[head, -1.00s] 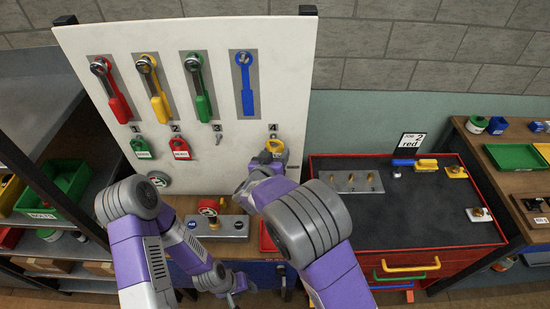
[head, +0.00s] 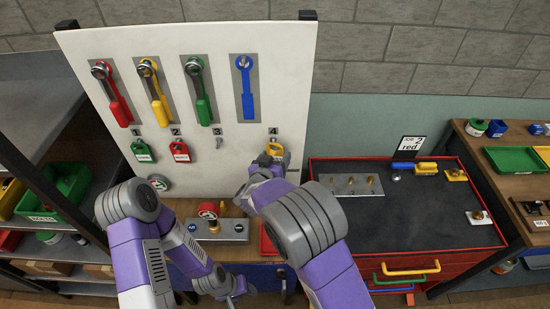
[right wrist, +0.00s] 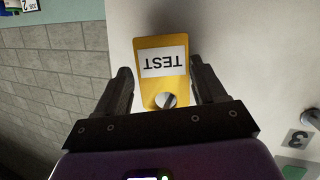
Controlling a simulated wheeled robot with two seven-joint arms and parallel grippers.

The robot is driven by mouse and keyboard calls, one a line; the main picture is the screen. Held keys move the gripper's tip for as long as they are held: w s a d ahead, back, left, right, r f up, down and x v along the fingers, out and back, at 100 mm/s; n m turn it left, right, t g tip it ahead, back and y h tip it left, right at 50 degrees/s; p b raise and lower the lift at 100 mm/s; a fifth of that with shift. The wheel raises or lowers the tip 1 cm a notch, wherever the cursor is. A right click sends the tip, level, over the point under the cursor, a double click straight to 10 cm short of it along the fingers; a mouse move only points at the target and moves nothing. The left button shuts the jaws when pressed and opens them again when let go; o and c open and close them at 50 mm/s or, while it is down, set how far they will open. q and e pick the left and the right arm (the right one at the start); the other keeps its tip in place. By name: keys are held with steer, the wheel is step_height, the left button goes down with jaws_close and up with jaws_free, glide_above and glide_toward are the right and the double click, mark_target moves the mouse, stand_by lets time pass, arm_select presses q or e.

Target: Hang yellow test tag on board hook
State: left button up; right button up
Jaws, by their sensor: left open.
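The yellow tag (right wrist: 150,84) has a white label reading TEST, upside down in the right wrist view. A round grey metal piece, apparently the hook end (right wrist: 166,100), shows at its hole. In the head view the tag (head: 275,148) is at the board below number 4, partly hidden by my right gripper (head: 265,168). In the right wrist view the fingers of my right gripper (right wrist: 162,65) stand either side of the tag, with narrow gaps visible. My left gripper (head: 236,287) is low in front of the bench, open and away from the tag.
The white board (head: 225,110) also carries red, yellow, green and blue handles, a green tag (head: 143,151), a red tag (head: 180,151) and a bare hook (head: 218,142). A metal block with a red-topped knob (head: 208,208) stands below. A red-edged workbench (head: 420,220) is at right.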

steer(key=shift+o, duration=1.3)
steer(key=shift+s, duration=0.1)
steer(key=v, duration=0.7)
steer(key=shift+s, duration=0.3)
